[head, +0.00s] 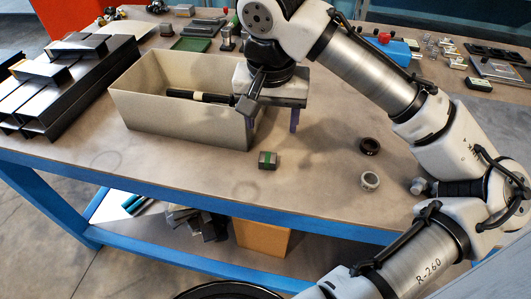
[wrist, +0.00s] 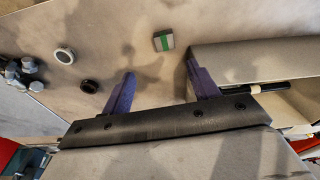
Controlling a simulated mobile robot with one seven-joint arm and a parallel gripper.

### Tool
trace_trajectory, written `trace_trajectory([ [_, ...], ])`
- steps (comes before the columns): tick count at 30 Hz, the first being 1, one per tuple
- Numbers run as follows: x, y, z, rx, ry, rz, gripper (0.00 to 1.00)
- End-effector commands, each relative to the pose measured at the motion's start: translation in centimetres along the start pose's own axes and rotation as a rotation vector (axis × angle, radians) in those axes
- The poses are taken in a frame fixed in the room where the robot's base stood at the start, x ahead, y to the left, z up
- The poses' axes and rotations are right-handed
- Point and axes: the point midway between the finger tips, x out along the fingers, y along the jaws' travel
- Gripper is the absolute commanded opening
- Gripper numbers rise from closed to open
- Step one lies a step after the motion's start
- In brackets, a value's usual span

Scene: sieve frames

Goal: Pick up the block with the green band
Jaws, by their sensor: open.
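The block with the green band (head: 268,160) is a small dark grey block lying on the bench in front of the beige bin. It also shows in the wrist view (wrist: 163,41), beyond the fingertips and between their lines, nearer the right finger. My gripper (head: 272,122) is above the bench, beside the bin's right end, behind and a little right of the block. In the wrist view my gripper (wrist: 158,82) has its two purple fingers wide apart with nothing between them. It does not touch the block.
The open beige bin (head: 180,125) holds a black rod with a pale band (head: 200,96). A dark ring (head: 369,146) and a light ring (head: 370,181) lie to the right. Black metal bars (head: 70,80) are stacked at the left. Bench around the block is clear, with its blue front edge nearby.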

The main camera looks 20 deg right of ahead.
Motion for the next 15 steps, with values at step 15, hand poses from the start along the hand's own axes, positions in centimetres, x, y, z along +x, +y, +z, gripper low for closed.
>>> trace_trajectory([
  [15, 7.3, -0.3, 0.0, -0.004, 0.003, -0.004, 0.60],
])
